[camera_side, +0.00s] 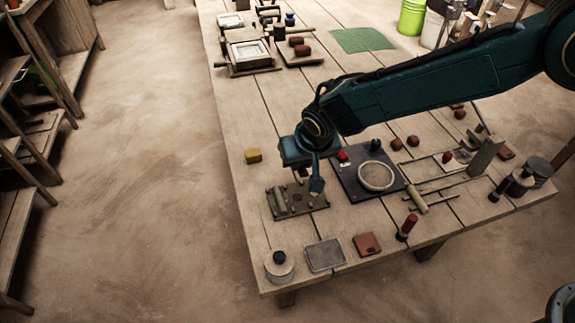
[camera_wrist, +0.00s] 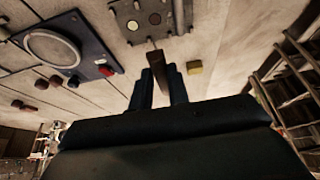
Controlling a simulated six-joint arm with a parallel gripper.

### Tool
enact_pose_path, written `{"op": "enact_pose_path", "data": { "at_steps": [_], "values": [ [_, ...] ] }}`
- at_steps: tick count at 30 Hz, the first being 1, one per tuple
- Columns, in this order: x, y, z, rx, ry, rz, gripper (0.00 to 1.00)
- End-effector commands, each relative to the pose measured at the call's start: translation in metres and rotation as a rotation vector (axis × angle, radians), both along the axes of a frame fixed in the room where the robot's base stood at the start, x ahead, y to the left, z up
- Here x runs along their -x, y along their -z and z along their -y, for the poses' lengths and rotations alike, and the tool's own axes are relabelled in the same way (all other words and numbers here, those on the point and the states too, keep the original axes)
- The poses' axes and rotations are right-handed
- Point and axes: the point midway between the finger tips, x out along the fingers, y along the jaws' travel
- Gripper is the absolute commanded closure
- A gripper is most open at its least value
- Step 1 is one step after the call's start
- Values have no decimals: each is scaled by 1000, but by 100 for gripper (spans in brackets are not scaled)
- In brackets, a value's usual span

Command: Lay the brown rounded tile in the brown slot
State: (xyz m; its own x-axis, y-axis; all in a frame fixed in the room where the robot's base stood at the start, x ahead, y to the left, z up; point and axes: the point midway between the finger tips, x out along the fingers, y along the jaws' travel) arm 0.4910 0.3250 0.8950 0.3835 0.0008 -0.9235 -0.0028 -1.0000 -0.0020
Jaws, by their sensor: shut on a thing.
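My gripper (camera_wrist: 160,76) is shut on the brown tile (camera_wrist: 157,66), which sticks out between the two dark fingers in the wrist view. The plate also shows in the wrist view (camera_wrist: 118,14), just beyond the tile. I cannot tell which recess is the brown slot. The tile appears apart from the plate.
A yellow block (camera_side: 253,156) lies left of my gripper. A dark panel (camera_side: 350,186) with a round grey disc and a red button stands close to the right of the plate. A grey tray (camera_side: 325,255) and a red-brown block (camera_side: 367,244) lie in front. Bare table surrounds the yellow block.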

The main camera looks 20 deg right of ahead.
Motion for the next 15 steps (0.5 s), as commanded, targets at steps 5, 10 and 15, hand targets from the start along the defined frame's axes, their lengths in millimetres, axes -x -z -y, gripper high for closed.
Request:
{"op": "enact_pose_path", "data": {
  "at_steps": [5, 10, 15],
  "values": [
    [0, 36, 1, 2, 0, -3, 100],
    [0, 66, 0, 1, 0, -2, 100],
    [0, 83, 0, 0, -1, -1, 100]
  ]
}}
